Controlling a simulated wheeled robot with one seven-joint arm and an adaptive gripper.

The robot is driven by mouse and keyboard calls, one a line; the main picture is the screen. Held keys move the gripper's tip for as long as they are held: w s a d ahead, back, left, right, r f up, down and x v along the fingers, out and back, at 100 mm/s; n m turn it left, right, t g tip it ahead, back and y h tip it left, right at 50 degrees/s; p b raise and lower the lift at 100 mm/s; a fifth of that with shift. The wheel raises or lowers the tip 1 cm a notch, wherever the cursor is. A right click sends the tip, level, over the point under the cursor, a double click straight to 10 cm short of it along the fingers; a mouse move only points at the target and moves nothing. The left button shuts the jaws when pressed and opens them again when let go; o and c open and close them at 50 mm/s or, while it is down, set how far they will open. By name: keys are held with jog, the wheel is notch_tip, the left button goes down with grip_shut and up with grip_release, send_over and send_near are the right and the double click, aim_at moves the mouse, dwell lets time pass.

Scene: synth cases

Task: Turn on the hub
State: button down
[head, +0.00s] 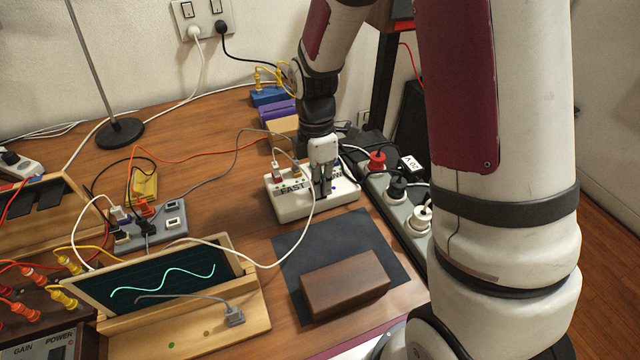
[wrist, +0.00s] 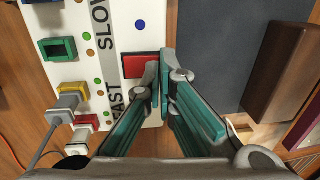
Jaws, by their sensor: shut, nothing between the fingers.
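A white box with coloured ports, which looks like the hub (head: 290,207), lies on the wooden table under my gripper. It also shows in the wrist view (wrist: 112,22), with SLOW and FAST printed on a grey strip. A red rectangular switch (wrist: 138,66) is on its top near one edge; whether it is lit or pressed is unclear. A grey plug (wrist: 72,97) is at the yellow port; the green port (wrist: 58,48) is empty. My gripper (head: 324,186) points down, shut and empty. Its fingertips (wrist: 161,68) are beside the switch; I cannot tell whether they touch.
A brown block (head: 345,282) lies on a dark mat (head: 330,240) in front. A grey power strip (head: 402,215) with plugs runs along the right. A wooden stand with a wave screen (head: 160,285) and a small grey socket block (head: 150,235) are left. Cables cross the table.

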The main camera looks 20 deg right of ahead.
jog(key=shift+s+f, duration=0.15)
jog(key=shift+f, duration=0.2)
jog(key=shift+r, duration=0.1)
jog(key=shift+w+r, duration=0.25)
jog(key=shift+w, duration=0.5)
jog(key=shift+r+p, duration=0.4)
jog(key=shift+p, duration=0.15)
notch_tip(320, 180, up, 13)
jog(key=s+p, duration=0.1)
jog(key=p, duration=0.2)
jog(key=shift+s, duration=0.35)
